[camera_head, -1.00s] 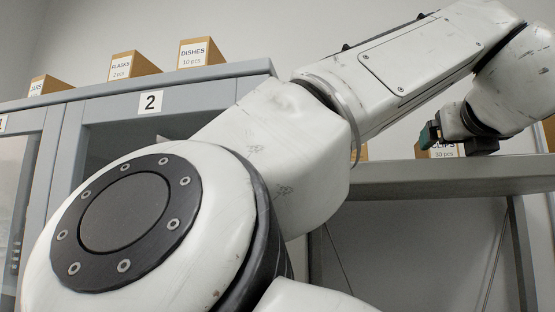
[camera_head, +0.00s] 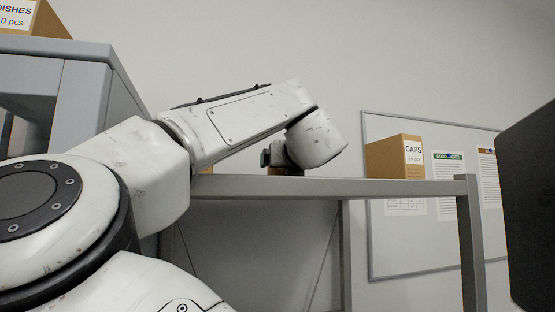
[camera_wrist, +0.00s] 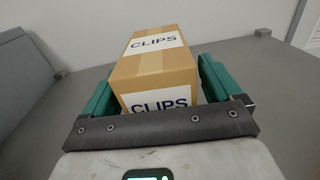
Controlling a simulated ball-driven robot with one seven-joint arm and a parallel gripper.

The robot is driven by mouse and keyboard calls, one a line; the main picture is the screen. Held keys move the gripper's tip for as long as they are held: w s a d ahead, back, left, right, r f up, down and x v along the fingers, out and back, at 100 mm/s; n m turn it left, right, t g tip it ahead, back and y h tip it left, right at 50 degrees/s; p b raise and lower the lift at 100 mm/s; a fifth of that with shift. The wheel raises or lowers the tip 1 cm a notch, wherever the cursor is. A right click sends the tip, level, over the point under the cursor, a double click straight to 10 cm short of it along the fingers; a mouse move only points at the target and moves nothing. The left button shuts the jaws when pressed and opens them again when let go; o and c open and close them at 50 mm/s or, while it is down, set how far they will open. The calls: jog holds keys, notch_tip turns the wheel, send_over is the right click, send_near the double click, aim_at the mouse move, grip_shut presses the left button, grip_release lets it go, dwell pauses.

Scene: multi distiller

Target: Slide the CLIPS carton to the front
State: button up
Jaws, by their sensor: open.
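The CLIPS carton (camera_wrist: 155,68) is a brown box with white labels reading CLIPS on its top and near face. In the wrist view it stands on a grey surface between the two green fingers of my gripper (camera_wrist: 158,82). The fingers are open, one along each side of the carton. I see a narrow gap on the left; contact on the right is hard to judge. In the head view my gripper (camera_head: 270,158) is low over the shelf (camera_head: 390,187), and the carton's label does not show there.
A CAPS carton (camera_head: 395,157) stands farther right on the shelf. A grey cabinet (camera_head: 85,85) with a DISHES carton (camera_head: 35,18) on top is at the left. A whiteboard (camera_head: 410,245) hangs behind, and a dark panel (camera_head: 530,200) fills the right edge.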

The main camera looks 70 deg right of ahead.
jog(key=c, duration=1.1)
